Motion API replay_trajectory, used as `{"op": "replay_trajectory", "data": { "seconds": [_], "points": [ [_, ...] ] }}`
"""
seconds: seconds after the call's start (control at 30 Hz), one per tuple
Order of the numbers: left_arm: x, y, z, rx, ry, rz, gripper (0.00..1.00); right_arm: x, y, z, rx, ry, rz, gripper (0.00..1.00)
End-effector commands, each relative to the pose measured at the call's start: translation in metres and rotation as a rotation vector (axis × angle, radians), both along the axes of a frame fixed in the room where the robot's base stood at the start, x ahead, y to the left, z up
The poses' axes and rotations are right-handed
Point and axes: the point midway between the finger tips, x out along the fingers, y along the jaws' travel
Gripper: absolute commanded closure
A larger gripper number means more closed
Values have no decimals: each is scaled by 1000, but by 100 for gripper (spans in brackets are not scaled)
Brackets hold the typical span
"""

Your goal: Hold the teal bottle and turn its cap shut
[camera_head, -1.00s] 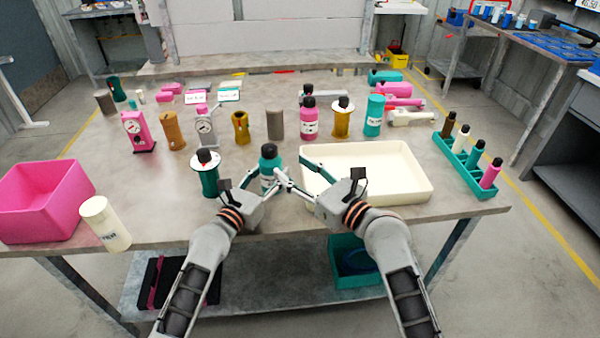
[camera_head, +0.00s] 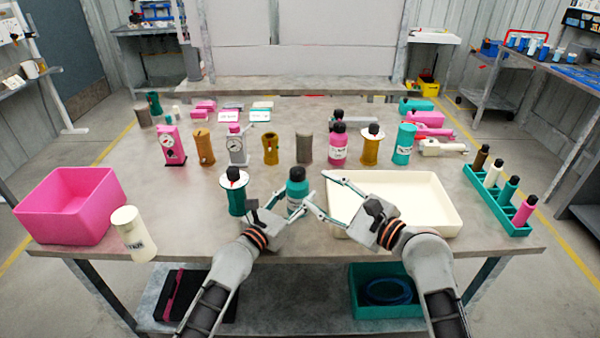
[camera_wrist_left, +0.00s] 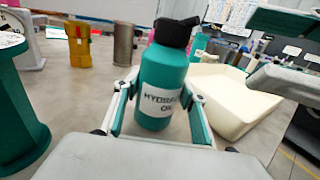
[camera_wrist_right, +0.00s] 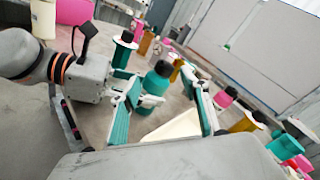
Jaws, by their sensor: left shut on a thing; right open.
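The teal bottle (camera_head: 297,190) stands upright near the table's front edge, with a white label and a black cap (camera_head: 297,174) on its neck. Label and cap show large in the left wrist view (camera_wrist_left: 160,85). I cannot tell how tight the cap sits. My left gripper (camera_head: 286,204) is shut on the bottle's body, one finger on each side. My right gripper (camera_head: 315,191) is open and empty just right of the bottle, its fingers spread towards it. In the right wrist view the bottle (camera_wrist_right: 156,84) shows between and beyond the fingers, not touched by them as far as I can see.
A teal pump-like part with a white disc (camera_head: 235,190) stands close left of the bottle. A cream tray (camera_head: 440,215) lies to the right, under my right gripper. A cream bottle (camera_head: 134,235) and pink bin (camera_head: 70,205) are at left. A teal rack (camera_head: 490,195) is at right.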

Motion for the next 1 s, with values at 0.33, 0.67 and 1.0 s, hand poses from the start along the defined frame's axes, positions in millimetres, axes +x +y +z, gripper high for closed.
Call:
{"op": "replay_trajectory", "data": {
  "seconds": [0.33, 0.67, 1.0],
  "points": [
    [0, 1, -2, 2, 3, 0, 89, 10, 0, 13, -606, -478, 179, 55],
    [0, 1, -2, 2, 3, 0, 89, 17, -8, 25, -1136, -980, 378, 55],
    [0, 1, -2, 2, 3, 0, 89, 23, -23, 38, -1584, -1499, 581, 55]
  ]
}}
